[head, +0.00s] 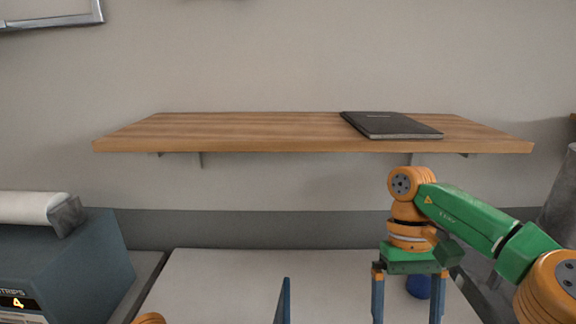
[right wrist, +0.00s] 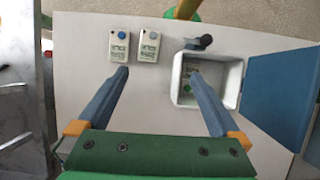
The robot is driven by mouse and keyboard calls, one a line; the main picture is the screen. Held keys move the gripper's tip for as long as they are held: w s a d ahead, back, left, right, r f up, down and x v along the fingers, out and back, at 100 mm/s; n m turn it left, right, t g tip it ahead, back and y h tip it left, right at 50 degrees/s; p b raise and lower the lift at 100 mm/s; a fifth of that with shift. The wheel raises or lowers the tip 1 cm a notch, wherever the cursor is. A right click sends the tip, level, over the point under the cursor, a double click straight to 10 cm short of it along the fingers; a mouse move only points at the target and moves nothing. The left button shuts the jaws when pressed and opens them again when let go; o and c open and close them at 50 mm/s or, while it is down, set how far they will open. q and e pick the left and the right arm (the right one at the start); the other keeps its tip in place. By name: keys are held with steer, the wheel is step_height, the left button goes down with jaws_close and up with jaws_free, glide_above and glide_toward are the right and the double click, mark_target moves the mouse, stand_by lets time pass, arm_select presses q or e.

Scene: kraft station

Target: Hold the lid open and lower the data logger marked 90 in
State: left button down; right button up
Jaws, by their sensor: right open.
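In the right wrist view, two pale data loggers lie side by side on the white table, one with a blue button (right wrist: 118,46) and one with a grey button (right wrist: 148,45). Their markings are too small to read surely. A white open box (right wrist: 176,84) lies to their right, with something white and green inside. Its blue lid (right wrist: 283,88) stands open, and shows edge-on in the head view (head: 283,303). My right gripper (right wrist: 157,73) is open and empty above, one finger near the blue-button logger, the other overlapping the box. My left gripper is out of view.
A dark blue-grey case (head: 65,260) with a white roll (head: 35,207) stands at left. A wooden shelf (head: 250,132) with a black notebook (head: 390,125) hangs behind. A blue object (head: 418,286) shows behind my right gripper. The white table (head: 220,280) is clear at centre left.

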steer(key=d, duration=0.1)
steer(key=d+r, duration=0.1)
steer(key=d, duration=0.1)
steer(key=shift+r, duration=0.1)
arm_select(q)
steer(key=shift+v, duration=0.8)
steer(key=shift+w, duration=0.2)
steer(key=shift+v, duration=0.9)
arm_select(e)
steer(key=shift+d, duration=0.1)
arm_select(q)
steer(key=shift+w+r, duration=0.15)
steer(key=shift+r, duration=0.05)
